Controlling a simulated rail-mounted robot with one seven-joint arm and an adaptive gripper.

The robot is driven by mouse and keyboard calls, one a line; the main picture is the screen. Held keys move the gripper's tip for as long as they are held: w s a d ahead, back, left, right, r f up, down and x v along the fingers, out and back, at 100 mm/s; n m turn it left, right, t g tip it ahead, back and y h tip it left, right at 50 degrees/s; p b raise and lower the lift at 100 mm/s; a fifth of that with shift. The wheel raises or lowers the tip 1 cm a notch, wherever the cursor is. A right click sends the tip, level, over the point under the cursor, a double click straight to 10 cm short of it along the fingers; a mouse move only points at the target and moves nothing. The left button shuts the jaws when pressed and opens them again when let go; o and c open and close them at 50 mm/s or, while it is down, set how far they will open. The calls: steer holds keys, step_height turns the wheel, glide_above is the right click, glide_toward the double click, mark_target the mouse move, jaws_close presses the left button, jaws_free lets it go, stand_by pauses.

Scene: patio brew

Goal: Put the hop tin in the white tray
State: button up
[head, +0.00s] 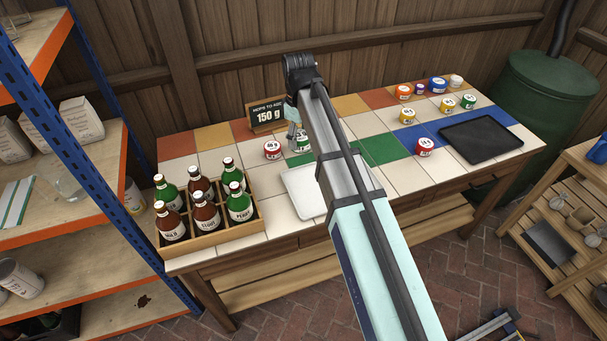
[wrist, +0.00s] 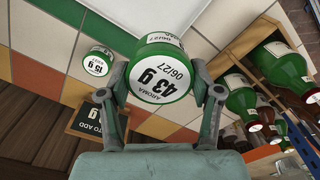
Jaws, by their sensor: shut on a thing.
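My gripper (wrist: 161,88) is shut on a green tin (wrist: 161,72) with a white lid reading "AROMA 43 g 06/27", one finger on each side. In the head view a green tin (head: 303,144) shows beside my gripper (head: 296,134), partly hidden by my arm; it appears to be the held one. I cannot tell whether it is clear of the tabletop. The white tray (head: 301,190) lies on the tiled table in front of the tin, partly behind my arm. Its white surface (wrist: 165,14) fills the top of the wrist view. No tin shows on its visible part.
Another green tin (wrist: 97,63) stands close by. A red tin (head: 272,150) is left of my gripper. A bottle crate (head: 213,231) is left of the tray. A black tray (head: 481,139) and several tins are at right.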

mark_target(299, 145)
step_height(299, 145, down, 16)
steer(key=shift+r+p, duration=0.25)
steer(key=shift+p, duration=0.9)
steer(key=shift+f, duration=0.15)
steer(key=o, duration=1.1)
steer(key=shift+o, duration=0.2)
step_height(299, 145, up, 12)
steer(key=shift+r+b, duration=0.15)
steer(key=shift+b, duration=1.1)
